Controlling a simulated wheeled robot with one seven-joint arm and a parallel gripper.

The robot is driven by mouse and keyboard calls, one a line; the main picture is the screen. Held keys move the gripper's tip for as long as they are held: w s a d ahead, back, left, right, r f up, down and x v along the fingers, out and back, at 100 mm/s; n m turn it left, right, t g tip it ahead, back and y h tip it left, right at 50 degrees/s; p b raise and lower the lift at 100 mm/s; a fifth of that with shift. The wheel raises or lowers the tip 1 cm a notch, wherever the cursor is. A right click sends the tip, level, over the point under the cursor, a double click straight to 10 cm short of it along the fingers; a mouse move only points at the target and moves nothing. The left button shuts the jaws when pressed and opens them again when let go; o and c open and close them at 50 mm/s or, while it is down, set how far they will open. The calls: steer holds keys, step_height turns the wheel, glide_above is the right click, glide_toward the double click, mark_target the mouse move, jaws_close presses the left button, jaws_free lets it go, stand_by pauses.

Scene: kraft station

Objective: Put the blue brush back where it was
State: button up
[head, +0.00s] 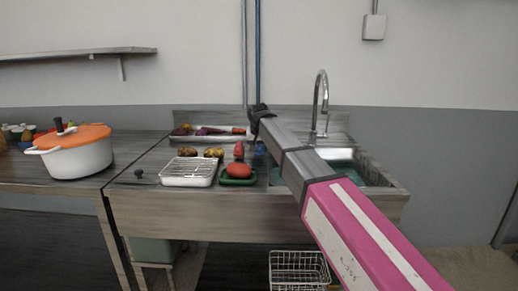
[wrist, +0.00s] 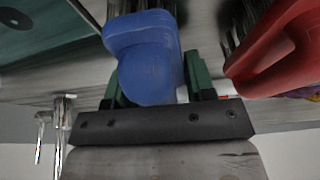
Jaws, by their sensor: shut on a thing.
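The blue brush (wrist: 145,50) is between the green fingers of my gripper (wrist: 158,88) in the wrist view. In the head view, a small blue part of the brush (head: 260,149) shows beside the red brush (head: 239,150), at the left edge of the sink. My arm covers much of that spot, and the fingers are hidden there. The red brush (wrist: 275,45) is close to the right of the blue one in the wrist view. I cannot tell whether the blue brush touches the counter.
A green tray (head: 253,181) with a red item and a white wire-racked tray (head: 187,181) stand in front. A long tray (head: 222,137) with food lies behind. The sink (head: 375,175) and tap (head: 320,100) are to the right. A white pot (head: 80,160) stands left.

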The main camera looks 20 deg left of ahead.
steer(key=shift+f, duration=0.15)
steer(key=o, duration=0.9)
steer(key=v, duration=1.2)
steer(key=shift+d, duration=0.1)
